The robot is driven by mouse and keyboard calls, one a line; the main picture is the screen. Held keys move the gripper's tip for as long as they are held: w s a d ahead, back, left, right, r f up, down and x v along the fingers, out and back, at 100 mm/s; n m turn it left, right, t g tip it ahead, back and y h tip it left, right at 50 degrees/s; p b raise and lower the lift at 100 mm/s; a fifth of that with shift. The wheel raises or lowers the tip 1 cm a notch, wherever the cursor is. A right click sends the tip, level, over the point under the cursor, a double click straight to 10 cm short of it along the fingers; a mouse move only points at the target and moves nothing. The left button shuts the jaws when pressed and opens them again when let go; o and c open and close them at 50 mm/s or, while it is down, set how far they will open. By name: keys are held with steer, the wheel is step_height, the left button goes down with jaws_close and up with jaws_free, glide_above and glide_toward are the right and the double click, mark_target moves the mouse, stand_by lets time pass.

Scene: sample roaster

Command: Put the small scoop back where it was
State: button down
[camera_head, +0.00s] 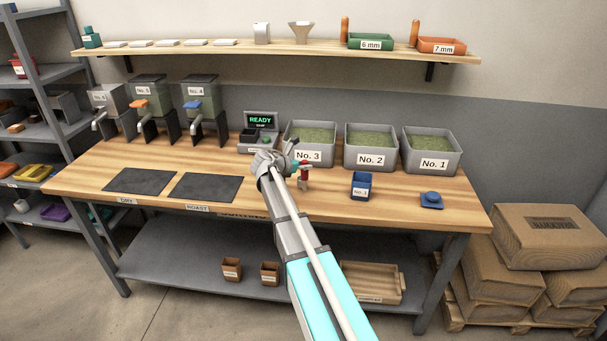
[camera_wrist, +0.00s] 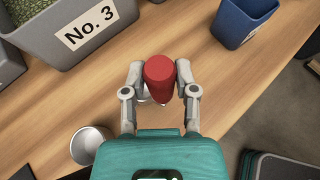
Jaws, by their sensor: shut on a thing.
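My gripper (camera_wrist: 160,88) is shut on the red handle (camera_wrist: 159,72) of the small scoop, with a finger on each side. The red handle also shows in the head view (camera_head: 305,166), at the end of my arm above the front middle of the bench. A greyish piece shows below it there. The scoop's bowl is mostly hidden in the wrist view, and I cannot tell whether it touches the bench.
Grey bins No. 3 (camera_head: 311,139), No. 2 (camera_head: 371,160) and No. 1 (camera_head: 432,157) stand along the back. A blue container (camera_head: 361,186) stands in front of No. 2. A metal cup (camera_wrist: 90,144) is left of my gripper. Dark mats (camera_head: 205,187) lie left. Bare wood shows between.

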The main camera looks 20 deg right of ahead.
steer(key=shift+f+b, duration=0.55)
steer(key=shift+f, duration=0.45)
steer(key=shift+c, duration=2)
jaws_free()
steer(key=shift+r, duration=0.25)
steer(key=shift+s+a+r, duration=0.1)
steer(key=shift+a+r, duration=0.05)
steer(key=shift+a, duration=0.05)
steer(key=p+v, duration=0.5)
steer(key=v, duration=0.6)
steer(key=shift+a, duration=0.25)
